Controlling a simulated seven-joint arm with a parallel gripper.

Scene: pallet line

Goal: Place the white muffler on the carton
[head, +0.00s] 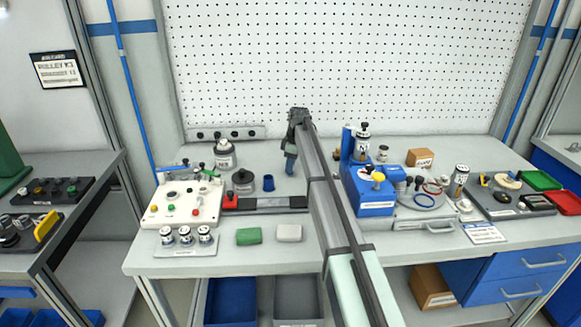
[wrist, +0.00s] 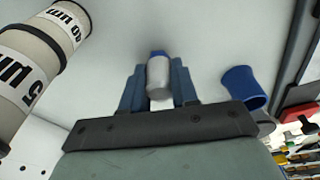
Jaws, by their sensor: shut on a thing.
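In the wrist view, a white muffler (wrist: 159,78) with a blue end sits between the two blue-grey fingers of my gripper (wrist: 158,85), which is shut on it. In the head view my gripper (head: 290,160) is over the back middle of the bench, and the muffler is too small or hidden to make out there. The small brown carton (head: 419,158) stands at the back right of the bench, well to the right of my gripper, beyond the blue block. Its top looks clear.
A blue cup (head: 268,183) stands close by my gripper; it also shows in the wrist view (wrist: 240,88). Labelled filter cylinders (wrist: 35,60) are on the other side. A blue block (head: 368,190) with fittings stands between my arm and the carton. A larger brown box (head: 430,288) lies below the bench.

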